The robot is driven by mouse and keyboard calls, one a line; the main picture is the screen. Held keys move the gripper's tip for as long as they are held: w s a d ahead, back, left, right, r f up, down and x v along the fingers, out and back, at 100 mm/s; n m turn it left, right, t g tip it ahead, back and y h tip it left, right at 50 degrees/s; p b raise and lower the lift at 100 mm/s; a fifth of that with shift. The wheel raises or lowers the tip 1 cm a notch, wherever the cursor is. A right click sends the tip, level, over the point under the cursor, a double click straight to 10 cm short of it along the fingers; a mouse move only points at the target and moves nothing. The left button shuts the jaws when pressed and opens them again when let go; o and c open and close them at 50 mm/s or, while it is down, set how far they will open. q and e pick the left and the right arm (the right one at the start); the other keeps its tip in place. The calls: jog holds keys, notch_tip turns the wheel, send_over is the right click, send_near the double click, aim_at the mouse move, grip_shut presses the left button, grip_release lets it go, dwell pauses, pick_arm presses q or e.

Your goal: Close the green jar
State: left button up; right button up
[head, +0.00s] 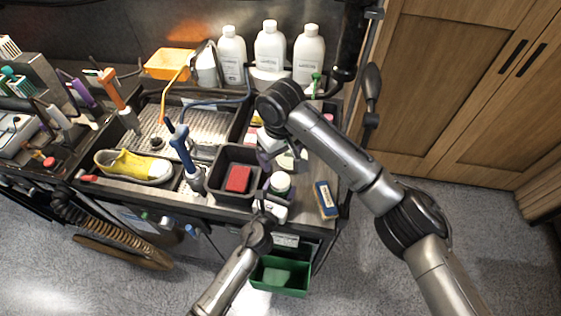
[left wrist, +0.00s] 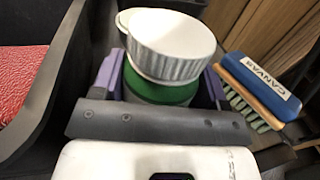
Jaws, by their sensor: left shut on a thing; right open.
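The green jar (head: 278,191) stands near the front right of the cart, right of the black bin. In the left wrist view, its green body (left wrist: 160,87) sits between the purple fingers of my left gripper (left wrist: 163,92), which is shut on it. A white ribbed lid (left wrist: 172,48) is on top of the jar and looks slightly tilted; I cannot tell whether it is seated. It also shows in the head view (head: 280,180). My right gripper (head: 268,156) is open just behind the jar, partly hidden by its own arm.
A black bin (head: 217,168) holding a red sponge (head: 238,179) is left of the jar. A blue canvas brush (head: 326,199) lies to the right. A yellow sneaker (head: 135,166) and blue-handled brush (head: 181,150) are further left. White bottles (head: 270,50) stand behind. A green bin (head: 282,290) hangs below.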

jog(key=shift+r, duration=0.45)
pick_arm(q)
jog(key=o, duration=1.8)
jog(key=shift+s+a, duration=0.2)
jog(key=shift+s, duration=0.35)
jog(key=p+v, duration=0.1)
jog(key=v, duration=1.1)
jog(key=shift+s, duration=0.35)
pick_arm(e)
jog(key=shift+r, duration=0.55)
pick_arm(q)
jog(key=shift+a, duration=0.15)
